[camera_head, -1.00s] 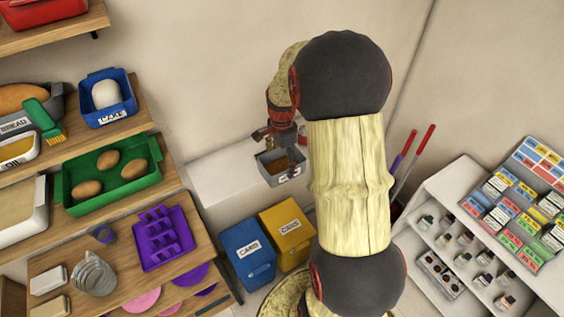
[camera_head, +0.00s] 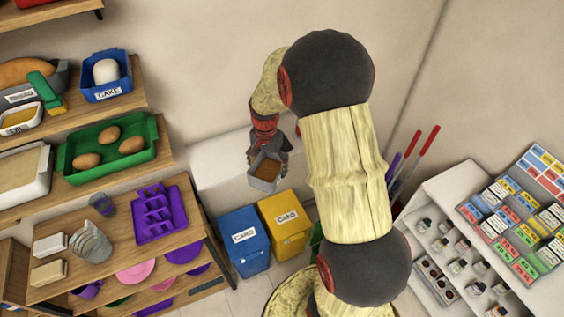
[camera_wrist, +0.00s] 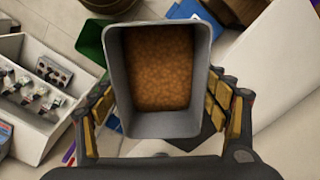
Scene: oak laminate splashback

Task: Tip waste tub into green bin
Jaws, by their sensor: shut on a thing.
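The waste tub (camera_head: 263,185) is a small grey open box with brown contents. It is held in the air above the white ledge and the card bins. It fills the upper middle of the wrist view (camera_wrist: 202,95), with the brown waste inside. My gripper (camera_head: 270,153) is shut on the tub, with a finger along each side in the wrist view. The green bin (camera_head: 316,242) shows only as a sliver beside the yellow bin, mostly hidden by my arm. Part of a green wall (camera_wrist: 90,42) shows left of the tub in the wrist view.
A blue card bin (camera_head: 243,262) and a yellow card bin (camera_head: 290,242) stand below the tub. Wooden shelves (camera_head: 75,235) with trays and dishes fill the left. A white rack (camera_head: 425,200) of small jars stands at the right, near red-handled tools (camera_head: 428,148).

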